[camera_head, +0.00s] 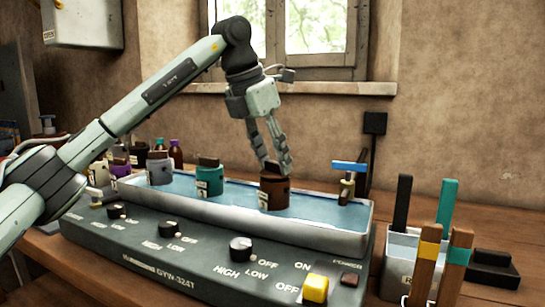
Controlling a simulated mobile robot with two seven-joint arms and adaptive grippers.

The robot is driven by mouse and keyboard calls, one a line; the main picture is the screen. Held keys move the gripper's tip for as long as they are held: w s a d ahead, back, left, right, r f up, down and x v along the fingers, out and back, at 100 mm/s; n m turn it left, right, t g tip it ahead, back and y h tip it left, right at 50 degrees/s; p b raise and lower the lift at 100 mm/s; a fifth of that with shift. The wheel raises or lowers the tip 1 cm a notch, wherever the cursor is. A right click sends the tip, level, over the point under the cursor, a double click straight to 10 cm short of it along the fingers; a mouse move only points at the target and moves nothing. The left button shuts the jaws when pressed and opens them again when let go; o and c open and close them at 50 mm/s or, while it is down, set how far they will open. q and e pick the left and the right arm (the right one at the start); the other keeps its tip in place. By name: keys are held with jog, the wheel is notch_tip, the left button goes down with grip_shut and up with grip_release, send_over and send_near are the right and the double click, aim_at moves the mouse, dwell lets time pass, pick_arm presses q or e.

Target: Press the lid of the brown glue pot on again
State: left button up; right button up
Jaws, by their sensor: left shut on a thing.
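The brown glue pot (274,194) stands upright in the water bath (330,237), right of the teal pot. It has a pale label on its left side. Its dark brown lid (275,168) is at the pot's top, partly hidden by my fingers. I cannot tell whether the lid is fully seated. My left gripper (276,165) comes down from above, its fingers pointing down and closed on the lid. My right gripper is out of view.
A teal pot (209,184), a grey pot (160,170) and a purple pot (121,167) stand left in the bath. A blue-handled tap (348,180) is right of the brown pot. Knobs and a yellow button (315,288) line the front panel. A holder (400,262) with upright sticks stands right.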

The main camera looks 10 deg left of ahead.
pick_arm(q)
jog(key=o, duration=1.1)
jog(key=shift+o, duration=0.5)
jog(key=o, duration=0.4)
jog(key=shift+r+p, duration=1.1)
jog(key=shift+r, duration=2.4)
jog(key=shift+c, duration=0.6)
